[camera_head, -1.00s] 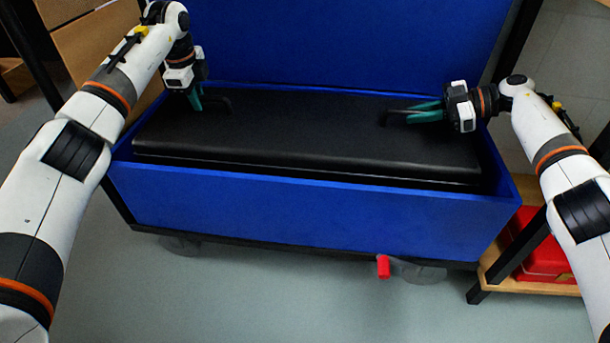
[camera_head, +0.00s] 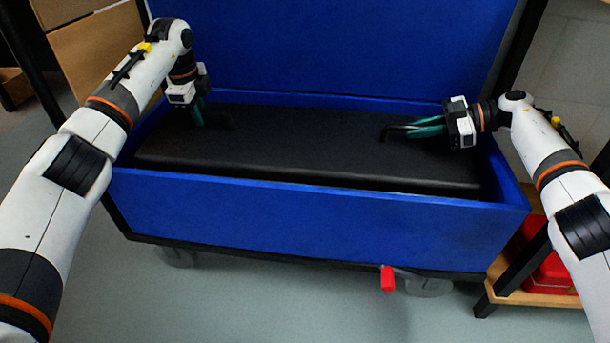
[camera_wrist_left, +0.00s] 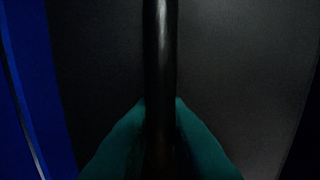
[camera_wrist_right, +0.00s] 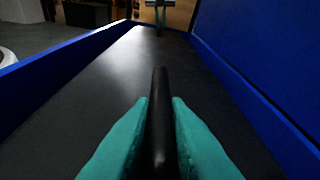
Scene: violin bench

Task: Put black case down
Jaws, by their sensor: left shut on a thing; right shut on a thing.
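The black case (camera_head: 300,145) is a long flat box lying inside the blue bin (camera_head: 310,217), with its top close to the level of the bin's front rim. My left gripper (camera_head: 198,118) is shut on a handle at the case's left end; the dark handle (camera_wrist_left: 160,60) stands between its teal fingers in the left wrist view. My right gripper (camera_head: 412,130) is shut on the handle at the right end, and that handle (camera_wrist_right: 159,120) shows between the fingers in the right wrist view. The case's underside is hidden by the bin walls.
The bin's blue back panel (camera_head: 330,45) rises behind the case. The bin stands on a wheeled frame with a red tab (camera_head: 387,279) at the front. A red box (camera_head: 552,278) sits on a wooden shelf at the right. Narrow gaps separate case and bin walls.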

